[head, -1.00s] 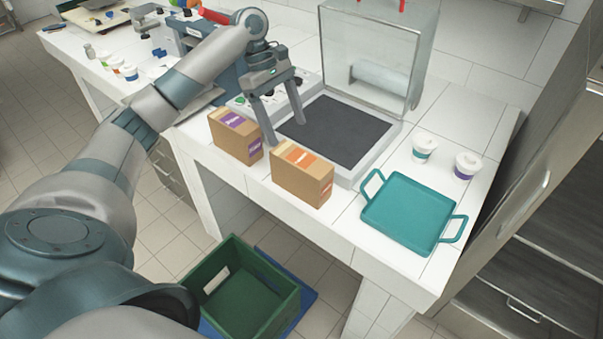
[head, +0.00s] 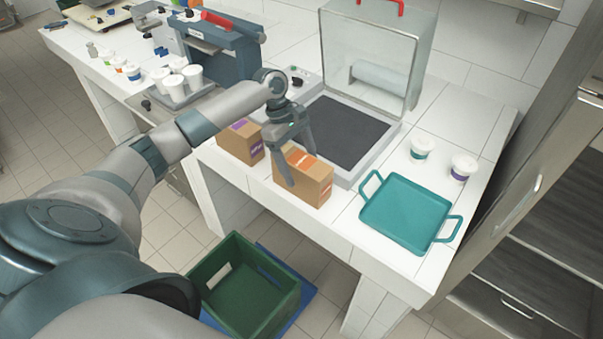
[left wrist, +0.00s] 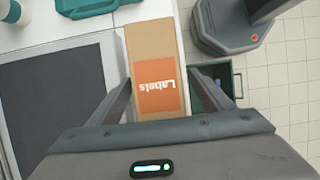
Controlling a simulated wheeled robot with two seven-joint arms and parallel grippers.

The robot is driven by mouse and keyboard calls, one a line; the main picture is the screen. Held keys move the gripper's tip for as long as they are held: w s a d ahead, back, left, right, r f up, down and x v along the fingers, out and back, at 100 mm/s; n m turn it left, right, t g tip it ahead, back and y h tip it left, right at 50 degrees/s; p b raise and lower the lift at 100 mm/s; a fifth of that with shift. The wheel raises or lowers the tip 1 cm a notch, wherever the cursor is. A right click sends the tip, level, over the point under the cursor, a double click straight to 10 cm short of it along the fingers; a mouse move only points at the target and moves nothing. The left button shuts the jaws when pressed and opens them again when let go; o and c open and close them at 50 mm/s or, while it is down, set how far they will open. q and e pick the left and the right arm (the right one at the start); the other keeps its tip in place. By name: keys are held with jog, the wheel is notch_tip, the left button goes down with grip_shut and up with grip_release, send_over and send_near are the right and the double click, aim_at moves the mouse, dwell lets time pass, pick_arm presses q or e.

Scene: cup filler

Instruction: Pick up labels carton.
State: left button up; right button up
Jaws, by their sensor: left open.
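The labels carton (head: 312,187) is a brown box with an orange label, standing near the front edge of the white counter. In the left wrist view its top (left wrist: 158,86) shows the word "Labels" and lies between my open fingers. My left gripper (head: 302,168) is open at the carton, with one finger in front of it and the other behind. I cannot tell whether the fingers touch it. A second brown carton (head: 238,146) with a purple label stands just to its left, partly hidden by my arm. My right gripper is not in view.
A teal tray (head: 405,212) with handles lies to the right, with two lidded cups (head: 421,147) behind it. A machine with a dark bed (head: 345,132) and raised clear lid stands behind the cartons. A green crate (head: 245,285) sits on the floor below.

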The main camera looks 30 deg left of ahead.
pick_arm(q)
jog(key=shift+d+f+p, duration=0.15)
jog(key=shift+f+p, duration=0.2)
jog(key=shift+p, duration=0.1)
jog(key=p+x, duration=0.1)
jog(key=x, duration=0.3)
jog(key=shift+w+p, duration=0.1)
jog(key=shift+p, duration=0.3)
jog(key=shift+f, duration=0.3)
jog(key=c, duration=1.3)
jog(key=shift+r, duration=0.1)
jog(key=shift+c, duration=0.2)
